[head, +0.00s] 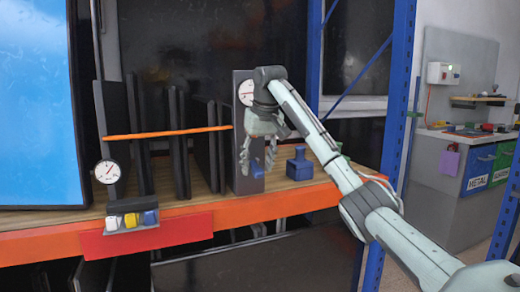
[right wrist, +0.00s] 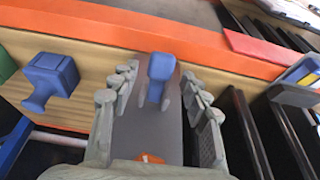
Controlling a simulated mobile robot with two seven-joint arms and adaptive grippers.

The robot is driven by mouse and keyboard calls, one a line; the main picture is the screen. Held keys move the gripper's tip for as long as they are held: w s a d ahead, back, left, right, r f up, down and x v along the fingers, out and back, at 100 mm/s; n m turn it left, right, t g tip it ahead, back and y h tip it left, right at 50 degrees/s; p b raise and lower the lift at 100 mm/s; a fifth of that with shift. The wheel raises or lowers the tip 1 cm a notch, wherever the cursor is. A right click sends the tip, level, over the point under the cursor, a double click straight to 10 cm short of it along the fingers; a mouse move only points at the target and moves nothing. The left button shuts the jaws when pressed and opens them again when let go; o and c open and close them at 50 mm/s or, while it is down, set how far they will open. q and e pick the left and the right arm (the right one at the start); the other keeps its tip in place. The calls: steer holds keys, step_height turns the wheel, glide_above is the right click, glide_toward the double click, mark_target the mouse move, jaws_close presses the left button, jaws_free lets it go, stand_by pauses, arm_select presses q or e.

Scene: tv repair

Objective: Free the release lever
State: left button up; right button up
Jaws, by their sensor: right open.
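A blue lever (head: 257,168) sticks out low on the narrow face of a grey upright panel (head: 243,185) on the shelf. It also shows in the right wrist view (right wrist: 161,72), in the gap between my fingers. My right gripper (head: 258,156) is open, its fingers to either side of the panel and close to the lever. In the right wrist view the fingers (right wrist: 158,84) appear apart from the lever. An orange strap (head: 170,132) runs across the dark panels to the grey panel. My left gripper is not in view.
A separate blue block (head: 299,165) stands on the shelf (head: 200,222) right of the grey panel. A round gauge (head: 107,172) and a box with white, yellow and blue buttons (head: 132,220) are at the left front. A blue rack post (head: 398,100) stands right.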

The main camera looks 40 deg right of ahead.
steer(key=v, duration=1.1)
steer(key=shift+s, duration=0.15)
